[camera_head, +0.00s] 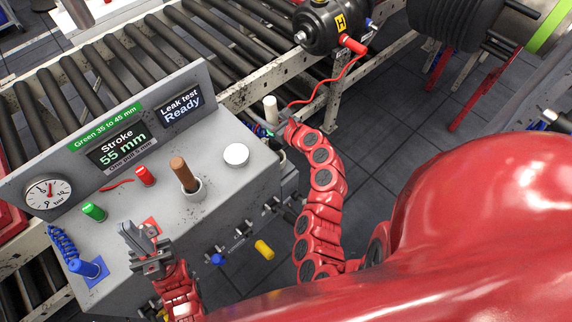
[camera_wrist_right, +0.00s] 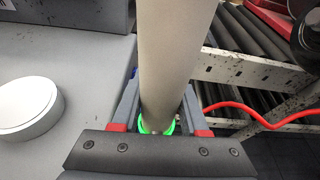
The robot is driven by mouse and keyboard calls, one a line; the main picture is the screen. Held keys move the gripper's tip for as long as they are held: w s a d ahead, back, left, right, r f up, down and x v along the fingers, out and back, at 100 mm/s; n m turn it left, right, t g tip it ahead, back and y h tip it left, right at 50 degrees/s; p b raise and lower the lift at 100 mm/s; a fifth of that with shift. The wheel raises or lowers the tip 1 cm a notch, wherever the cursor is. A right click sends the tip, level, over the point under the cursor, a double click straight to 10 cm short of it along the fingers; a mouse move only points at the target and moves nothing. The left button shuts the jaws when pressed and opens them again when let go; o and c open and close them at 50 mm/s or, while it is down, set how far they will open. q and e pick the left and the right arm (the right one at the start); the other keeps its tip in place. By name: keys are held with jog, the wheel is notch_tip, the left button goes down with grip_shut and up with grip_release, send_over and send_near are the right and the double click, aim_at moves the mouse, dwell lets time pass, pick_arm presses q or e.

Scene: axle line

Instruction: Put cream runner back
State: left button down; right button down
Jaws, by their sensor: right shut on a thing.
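The cream runner (camera_head: 270,108) is a pale upright cylinder just beyond the right edge of the grey console. My right gripper (camera_head: 276,130) is shut on it near its lower part. In the right wrist view the runner (camera_wrist_right: 178,60) stands between the two fingers, with a bright green ring low down behind it. Its lower end is hidden by the gripper. My left gripper (camera_head: 146,244) is over the console's front left part, and its finger gap is unclear. A brown rod (camera_head: 182,172) stands in a pale round socket on the console.
The console (camera_head: 215,185) carries a white round disc (camera_head: 236,154), red, green and blue knobs, a gauge (camera_head: 47,193) and displays reading "Stroke 55 mm" and "Leak test Ready". A roller conveyor (camera_head: 120,65) runs behind. A black tank (camera_head: 335,22) trails a red hose (camera_head: 345,72).

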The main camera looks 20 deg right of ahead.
jog(key=shift+s+r, duration=0.2)
jog(key=shift+r, duration=0.25)
jog(key=shift+s+f+m, duration=0.15)
jog(key=shift+f+m, duration=0.05)
jog(key=shift+m, duration=0.1)
notch_tip(320, 180, down, 5)
jog(key=shift+f+b, duration=0.6)
jog(key=shift+f, duration=1.5)
jog(key=shift+f, duration=0.15)
jog(key=shift+c, duration=2.2)
grip_release()
